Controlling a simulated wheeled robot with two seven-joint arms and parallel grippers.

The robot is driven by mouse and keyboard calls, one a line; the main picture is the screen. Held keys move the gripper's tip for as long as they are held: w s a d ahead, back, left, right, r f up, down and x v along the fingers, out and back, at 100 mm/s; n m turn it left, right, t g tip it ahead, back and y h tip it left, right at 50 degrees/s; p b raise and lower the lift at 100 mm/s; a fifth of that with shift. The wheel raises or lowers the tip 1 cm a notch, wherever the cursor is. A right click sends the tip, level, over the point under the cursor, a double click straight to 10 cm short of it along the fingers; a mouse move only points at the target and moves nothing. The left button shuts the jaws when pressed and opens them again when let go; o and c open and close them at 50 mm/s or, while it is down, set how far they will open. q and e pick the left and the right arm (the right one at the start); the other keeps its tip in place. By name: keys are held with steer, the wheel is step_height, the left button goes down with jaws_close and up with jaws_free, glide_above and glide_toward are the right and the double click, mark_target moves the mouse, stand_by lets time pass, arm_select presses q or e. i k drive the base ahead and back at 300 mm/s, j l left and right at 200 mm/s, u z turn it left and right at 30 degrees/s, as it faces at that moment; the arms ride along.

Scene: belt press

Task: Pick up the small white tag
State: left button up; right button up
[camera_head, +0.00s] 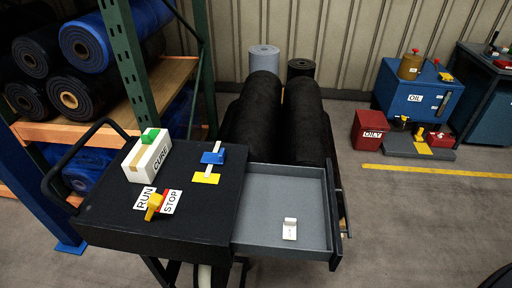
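The small white tag (289,229) is in the open grey drawer (262,205), near its front wall and right of its middle. It has a bent-looking upper edge and faint marks low on its face, too small to read. Nothing covers it. Neither of my grippers shows in this view.
The drawer sticks out right of a black cabinet top (110,220) with a white CURE box (147,160), a yellow RUN/STOP lever (153,206) and a blue switch (213,156). Large black rollers (262,110) rise behind the drawer. Open floor (410,215) lies to the right.

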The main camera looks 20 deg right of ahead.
mark_target(290, 225)
steer(key=k+j+u, duration=0.1)
steer(key=k, duration=0.35)
steer(key=k+j+u, duration=0.1)
steer(key=k+j, duration=0.15)
steer(key=k, duration=0.25)
steer(key=k+j+u, duration=0.1)
steer(key=k, duration=0.35)
steer(key=j, duration=0.1)
